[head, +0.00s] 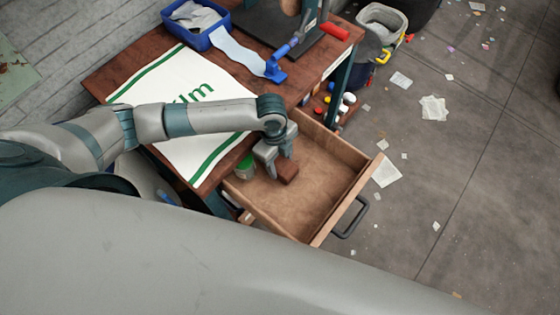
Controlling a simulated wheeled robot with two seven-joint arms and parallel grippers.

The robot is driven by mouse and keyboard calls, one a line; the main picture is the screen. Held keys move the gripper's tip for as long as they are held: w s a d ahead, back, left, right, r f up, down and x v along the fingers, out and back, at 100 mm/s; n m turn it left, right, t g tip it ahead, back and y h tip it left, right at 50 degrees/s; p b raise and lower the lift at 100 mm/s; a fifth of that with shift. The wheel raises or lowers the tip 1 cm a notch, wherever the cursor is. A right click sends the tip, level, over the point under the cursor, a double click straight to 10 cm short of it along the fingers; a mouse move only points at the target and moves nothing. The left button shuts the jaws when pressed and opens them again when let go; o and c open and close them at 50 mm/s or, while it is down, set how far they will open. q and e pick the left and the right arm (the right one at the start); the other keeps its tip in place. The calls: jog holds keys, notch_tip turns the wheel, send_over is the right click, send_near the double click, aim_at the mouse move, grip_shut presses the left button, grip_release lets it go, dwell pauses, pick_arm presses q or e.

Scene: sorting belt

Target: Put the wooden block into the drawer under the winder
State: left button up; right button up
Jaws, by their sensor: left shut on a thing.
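The drawer (310,205) under the table is pulled open, its dark handle (350,218) on the front at the right. My left gripper (276,165) reaches down over the drawer's left part. It is shut on the brown wooden block (287,171). The block is over or inside the drawer; I cannot tell whether it touches the drawer floor. A jar with a green lid (246,167) stands at the drawer's left corner, close beside the gripper. The winder (282,38) on the table is partly cut off by the top edge. My right gripper is not in view.
The table (125,70) holds a white cloth with green stripes (165,85), a blue bin (196,42) and a blue tool (274,70). A waste bin (381,22) stands behind. Paper scraps (386,171) lie on the floor. The drawer's middle and right are empty.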

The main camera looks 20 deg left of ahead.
aim_at(277, 161)
pick_arm(q)
jog(key=shift+f, duration=0.15)
jog(key=o, duration=1.2)
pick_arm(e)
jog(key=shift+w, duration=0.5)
pick_arm(q)
jog(key=shift+r, duration=0.75)
jog(key=r, duration=0.3)
jog(key=a+r, duration=0.1)
jog(key=r, duration=0.3)
jog(key=r+b, duration=0.1)
jog(key=r, duration=0.2)
jog(key=shift+w+a+r, duration=0.15)
jog(key=shift+w+r, duration=0.1)
jog(key=shift+r, duration=0.15)
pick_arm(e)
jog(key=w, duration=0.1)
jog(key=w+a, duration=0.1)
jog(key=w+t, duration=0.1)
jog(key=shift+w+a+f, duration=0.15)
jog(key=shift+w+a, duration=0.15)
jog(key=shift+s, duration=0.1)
